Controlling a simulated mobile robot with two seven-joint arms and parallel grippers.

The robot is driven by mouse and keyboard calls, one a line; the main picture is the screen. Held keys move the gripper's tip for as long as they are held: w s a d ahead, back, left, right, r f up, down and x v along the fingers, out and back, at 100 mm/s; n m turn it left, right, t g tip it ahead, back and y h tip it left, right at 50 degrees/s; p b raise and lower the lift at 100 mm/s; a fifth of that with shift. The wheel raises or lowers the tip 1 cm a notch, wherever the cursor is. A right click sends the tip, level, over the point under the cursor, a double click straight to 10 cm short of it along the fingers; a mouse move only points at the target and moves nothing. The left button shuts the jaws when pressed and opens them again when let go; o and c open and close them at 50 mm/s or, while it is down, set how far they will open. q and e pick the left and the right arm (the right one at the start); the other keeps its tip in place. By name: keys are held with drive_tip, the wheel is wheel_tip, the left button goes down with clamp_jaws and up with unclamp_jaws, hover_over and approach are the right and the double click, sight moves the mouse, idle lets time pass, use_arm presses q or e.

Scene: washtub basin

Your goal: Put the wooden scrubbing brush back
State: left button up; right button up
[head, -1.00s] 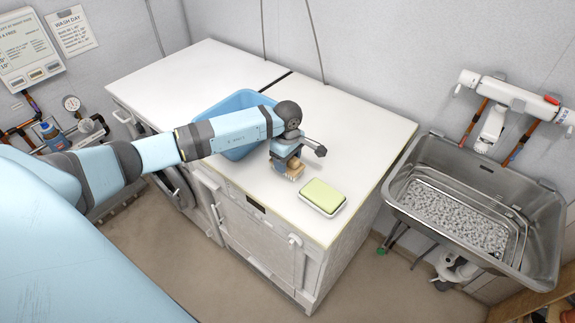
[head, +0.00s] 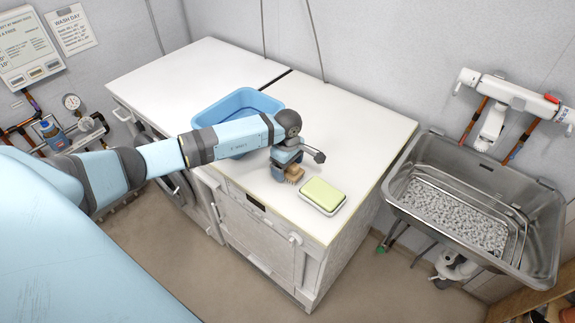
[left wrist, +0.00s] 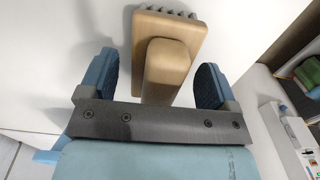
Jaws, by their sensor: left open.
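The wooden scrubbing brush (head: 294,175) is on the white worktop, beside a green-topped sponge-like block. My left gripper (head: 284,168) is over it, pointing down, and hides part of it. In the left wrist view the brush (left wrist: 168,48) shows as a pale wooden body with a raised block-like grip and a row of grey bristles at its far edge. The open fingers of my left gripper (left wrist: 155,82) stand on either side of the grip, with a visible gap on each side. My right gripper is not in view.
The green-topped block (head: 322,194) lies close to the right of the gripper. A blue tub (head: 262,100) stands behind my forearm. A metal sink (head: 400,190) holding grey pebble-like contents is at the right. The worktop's back right (head: 370,130) is clear.

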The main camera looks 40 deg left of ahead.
use_arm(q)
wheel_tip(320, 180, up, 12)
drive_tip(key=b, duration=0.2)
drive_tip(key=s+d+f+h, duration=0.1)
drive_tip(key=d, duration=0.2)
drive_tip(key=s+d+f+h, duration=0.2)
drive_tip(key=d, duration=0.2)
drive_tip(key=s+d+f+n+h, duration=0.1)
drive_tip(key=d+h, duration=0.1)
drive_tip(key=d, duration=0.2)
drive_tip(key=shift+s+f+g, duration=0.15)
drive_tip(key=shift+f+g, duration=0.05)
drive_tip(key=shift+g, duration=0.2)
drive_tip(key=s+d+r+n+t+h, duration=0.1)
drive_tip(key=s+d+n+t+h, duration=0.25)
drive_tip(key=d+n+h, duration=0.4)
drive_tip(key=s+d+r+n+t+h, duration=0.2)
drive_tip(key=s+d+n+h, duration=0.2)
drive_tip(key=d+n+h, duration=0.3)
drive_tip(key=s+a+f+m+t+y, duration=0.3)
drive_tip(key=s+f+m+y, duration=0.4)
drive_tip(key=m, duration=1)
drive_tip(key=s+a+f+m+t+y, duration=0.3)
drive_tip(key=s+a+f+m+y, duration=0.2)
drive_tip(key=m, duration=1.3)
drive_tip(key=s+f+y, duration=0.3)
drive_tip(key=f+y, duration=0.1)
drive_tip(key=f, duration=0.2)
drive_tip(key=shift+a+f, duration=0.2)
drive_tip(key=shift+f, duration=0.05)
